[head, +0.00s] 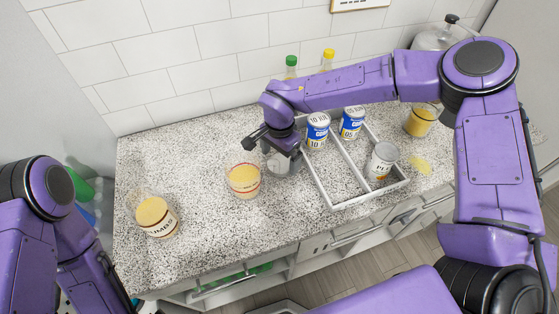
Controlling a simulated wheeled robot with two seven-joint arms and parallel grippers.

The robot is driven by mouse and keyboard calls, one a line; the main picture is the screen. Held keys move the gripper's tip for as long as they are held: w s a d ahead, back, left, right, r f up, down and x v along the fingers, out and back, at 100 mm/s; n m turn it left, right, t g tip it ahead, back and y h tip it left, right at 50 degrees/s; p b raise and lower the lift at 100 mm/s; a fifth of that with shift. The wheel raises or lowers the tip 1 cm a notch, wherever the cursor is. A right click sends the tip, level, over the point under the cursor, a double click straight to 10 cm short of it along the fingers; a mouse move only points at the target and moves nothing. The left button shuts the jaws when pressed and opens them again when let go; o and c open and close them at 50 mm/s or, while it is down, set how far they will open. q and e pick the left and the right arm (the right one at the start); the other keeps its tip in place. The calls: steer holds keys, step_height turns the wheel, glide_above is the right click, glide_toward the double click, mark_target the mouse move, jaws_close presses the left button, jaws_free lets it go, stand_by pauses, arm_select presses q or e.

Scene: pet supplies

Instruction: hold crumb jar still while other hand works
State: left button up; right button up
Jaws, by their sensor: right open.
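A clear jar of yellow crumbs (155,216), with dark lettering that seems to read "CRUMBS", stands at the left of the speckled counter. Another clear jar with yellow contents and a red band (243,179) stands near the middle. A third yellow-filled jar (419,121) is at the back right. My right gripper (271,149) is open, pointing down just right of and behind the middle jar. A greyish shape (284,165) is right below it; I cannot tell what it is. My left arm is at the lower left, and its gripper is out of view.
A white divided tray (343,165) right of the middle holds two blue-and-white cans (317,130) and a pale labelled can (381,160). A yellow patch (420,164) lies right of the tray. Green-capped (291,67) and yellow-capped (327,60) bottles stand behind. The counter's left-back area is clear.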

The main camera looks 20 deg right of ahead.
steer(key=shift+f, duration=0.45)
steer(key=shift+s+f, duration=0.2)
steer(key=shift+w, duration=0.1)
steer(key=shift+c, duration=0.9)
steer(key=c, duration=0.9)
